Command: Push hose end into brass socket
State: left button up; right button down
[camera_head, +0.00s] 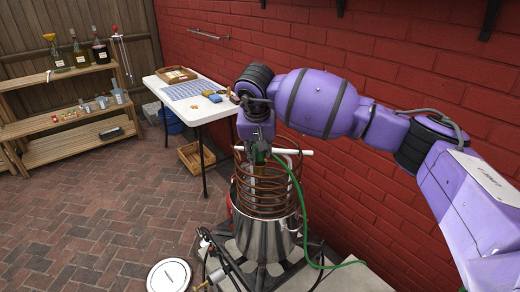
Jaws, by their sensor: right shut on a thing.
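A green hose (298,192) rises from the ground at the right of the steel pot, passes beside the copper coil (285,172) and ends up at my right gripper (259,153). My right gripper is shut on the hose end above the coil, pointing down; its fingers are small and partly hidden by my wrist. I cannot make out the brass socket clearly; the area under the fingers is too small and crowded to tell whether hose and socket touch. My left gripper is not in view.
The steel pot (262,238) stands on a dark burner frame, with black hoses at its left. A round lid (168,276) lies on the brick floor. A white table (205,112), a wooden crate (195,158) and a wooden shelf (75,137) stand behind. The red brick wall (345,190) is close at right.

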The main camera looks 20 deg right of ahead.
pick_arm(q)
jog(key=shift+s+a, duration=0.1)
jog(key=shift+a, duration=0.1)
pick_arm(e)
jog(key=c, duration=1.4)
grip_release()
jog(key=shift+c, duration=0.2)
jog(key=shift+r, duration=0.15)
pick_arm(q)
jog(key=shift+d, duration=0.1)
pick_arm(e)
jog(key=v, duration=1.1)
jog(key=shift+s+r, duration=0.25)
jog(key=shift+r, duration=0.1)
jog(key=shift+a, duration=0.1)
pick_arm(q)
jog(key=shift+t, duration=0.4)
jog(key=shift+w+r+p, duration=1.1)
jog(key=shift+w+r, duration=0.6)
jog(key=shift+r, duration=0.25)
pick_arm(e)
notch_tip(320, 180, up, 7)
